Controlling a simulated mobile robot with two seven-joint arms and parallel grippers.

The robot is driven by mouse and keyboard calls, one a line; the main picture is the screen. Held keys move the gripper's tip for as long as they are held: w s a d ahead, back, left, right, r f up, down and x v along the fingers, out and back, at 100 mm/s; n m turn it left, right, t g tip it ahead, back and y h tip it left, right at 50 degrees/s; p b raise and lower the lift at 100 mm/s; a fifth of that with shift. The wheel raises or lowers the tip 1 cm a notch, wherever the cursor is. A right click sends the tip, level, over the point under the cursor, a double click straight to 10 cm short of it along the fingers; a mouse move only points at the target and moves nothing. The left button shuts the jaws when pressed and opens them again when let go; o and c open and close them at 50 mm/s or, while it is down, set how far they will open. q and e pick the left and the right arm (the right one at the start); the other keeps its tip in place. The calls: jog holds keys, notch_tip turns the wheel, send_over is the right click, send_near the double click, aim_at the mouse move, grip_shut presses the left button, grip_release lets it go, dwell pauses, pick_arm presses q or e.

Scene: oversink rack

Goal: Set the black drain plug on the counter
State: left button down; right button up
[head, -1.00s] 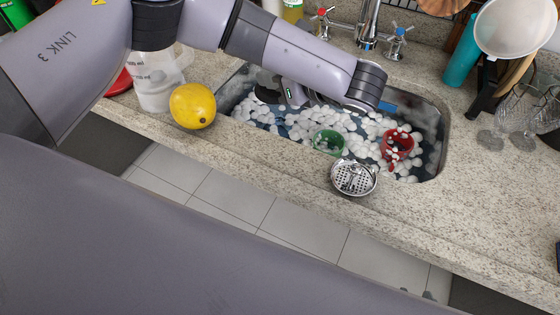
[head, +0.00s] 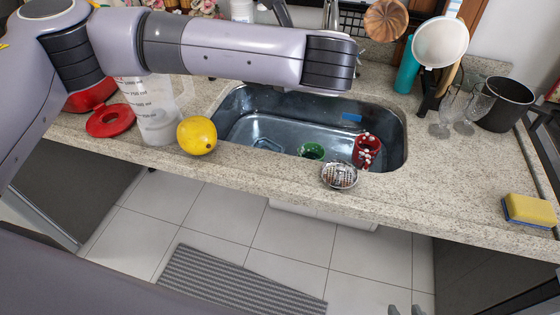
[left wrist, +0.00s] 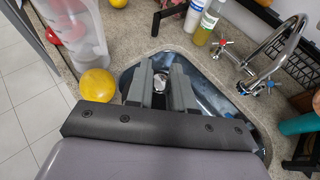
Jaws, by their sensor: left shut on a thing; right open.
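My left gripper (left wrist: 161,88) is shut on a small dark thing with a bright top, the black drain plug (left wrist: 158,101), mostly hidden between the fingers. In the left wrist view it is over the sink (left wrist: 216,98). In the head view my left arm hides that gripper and the plug. The granite counter (head: 440,185) surrounds the sink. My right gripper (head: 405,311) is open and empty, only its tips showing at the bottom edge, over the floor.
A strainer (head: 339,175) sits on the front rim. A lemon (head: 197,136), a measuring jug (head: 158,112) and a red lid (head: 110,121) stand left. Glasses (head: 468,115) stand right; the front right counter is mostly clear.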

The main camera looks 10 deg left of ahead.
pick_arm(q)
notch_tip(320, 180, down, 14)
jog(key=b, duration=0.3)
jog(key=shift+f, duration=2.8)
jog(key=shift+f, duration=0.15)
jog(key=c, duration=1)
grip_release()
